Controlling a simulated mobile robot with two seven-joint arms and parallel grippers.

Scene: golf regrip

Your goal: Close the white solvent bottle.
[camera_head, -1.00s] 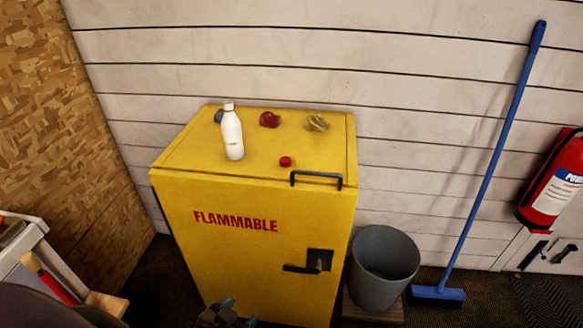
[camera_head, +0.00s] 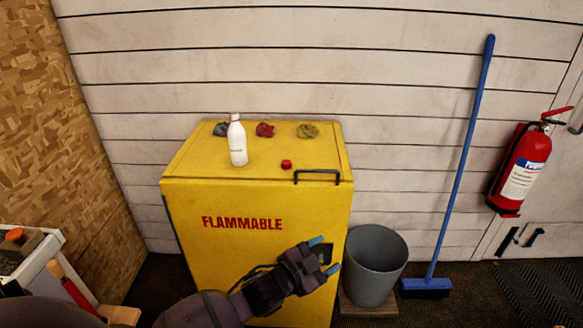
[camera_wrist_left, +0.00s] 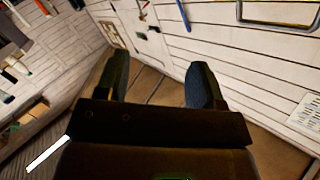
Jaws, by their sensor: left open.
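The white solvent bottle (camera_head: 237,143) stands upright on top of the yellow cabinet (camera_head: 190,225), towards its left side. A small red cap (camera_head: 286,164) lies on the cabinet top to the right of the bottle, apart from it. The bottle's mouth is too small to make out in detail. My left gripper (camera_head: 325,254) is open and empty in front of the cabinet door, well below the bottle and cap. Its two fingers also show apart in the left wrist view (camera_wrist_left: 158,85), with nothing between them. My right gripper is not in view.
Crumpled rags, blue (camera_head: 220,129), red (camera_head: 265,130) and olive (camera_head: 308,131), lie behind on the cabinet top. A black handle (camera_head: 318,172) stands near its front right edge. A grey bin (camera_head: 375,266), blue broom (camera_head: 462,165) and fire extinguisher (camera_head: 523,170) are to the right.

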